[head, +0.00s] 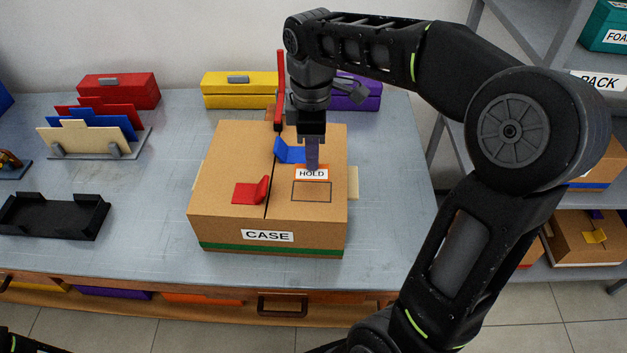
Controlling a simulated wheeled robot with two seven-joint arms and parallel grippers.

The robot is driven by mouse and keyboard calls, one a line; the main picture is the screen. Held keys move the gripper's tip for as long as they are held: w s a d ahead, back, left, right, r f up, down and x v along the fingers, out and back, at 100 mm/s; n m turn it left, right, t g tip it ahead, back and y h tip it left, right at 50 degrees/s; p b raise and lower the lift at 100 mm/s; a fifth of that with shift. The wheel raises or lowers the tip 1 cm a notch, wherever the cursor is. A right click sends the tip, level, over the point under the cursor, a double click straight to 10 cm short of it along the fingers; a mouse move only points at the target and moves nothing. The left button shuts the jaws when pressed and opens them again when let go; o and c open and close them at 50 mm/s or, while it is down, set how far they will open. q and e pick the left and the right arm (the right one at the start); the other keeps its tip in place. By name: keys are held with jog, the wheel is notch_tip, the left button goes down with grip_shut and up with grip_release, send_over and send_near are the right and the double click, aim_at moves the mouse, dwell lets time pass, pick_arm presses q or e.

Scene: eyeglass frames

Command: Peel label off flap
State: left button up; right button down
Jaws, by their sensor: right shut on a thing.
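The cardboard box marked CASE (225,222) stands on the grey table, its top flaps closed along a dark centre seam. A white HOLD label (311,174) with an orange top strip shows over the right flap (338,145), just behind an empty outlined rectangle (312,191). My right gripper (312,163) points down with its fingers shut on the label's far edge. I cannot tell whether the label's near edge still touches the flap. My left gripper is out of view.
A red tab (249,192) and a blue tab (289,151) stand on the box top. A file rack (95,150), black tray (50,217), and red (118,92), yellow (240,90) and purple (354,94) boxes surround it.

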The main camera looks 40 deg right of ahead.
jog(key=shift+r+p, duration=1.95)
jog(key=shift+r, duration=0.6)
jog(key=shift+f, duration=0.1)
